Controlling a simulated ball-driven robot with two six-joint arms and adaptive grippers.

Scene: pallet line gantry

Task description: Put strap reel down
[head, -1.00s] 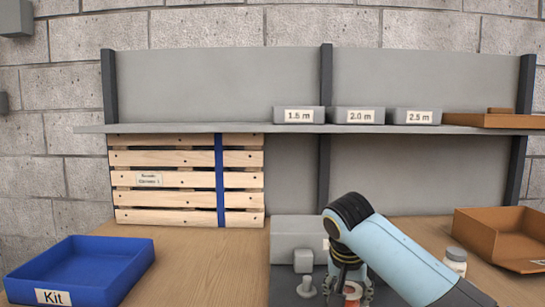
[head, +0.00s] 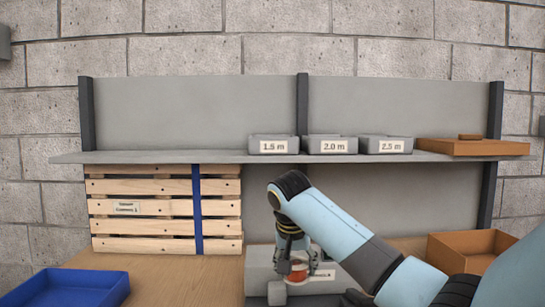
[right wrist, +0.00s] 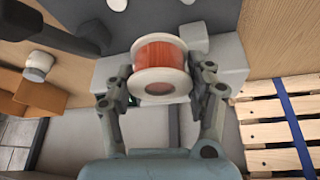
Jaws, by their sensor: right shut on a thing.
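The strap reel (head: 298,272), with an orange-red winding between pale round flanges, is held in my right gripper (head: 292,258). In the right wrist view the reel (right wrist: 160,52) sits between the two fingers of the gripper (right wrist: 157,84), which are shut on it from both sides. One pale flange faces the camera. In the head view the reel is in front of a grey block (head: 260,262) with a label, on the bench. I cannot tell whether the reel touches anything below it. My left gripper is not in view.
A blue tray (head: 70,288) is at the front left. A slatted wooden pallet (head: 140,228) with a blue strap stands behind it. A shelf (head: 210,156) with labelled grey boxes runs above. A brown tray (head: 440,250) is at the right. The wrist view shows a white jar (right wrist: 38,66).

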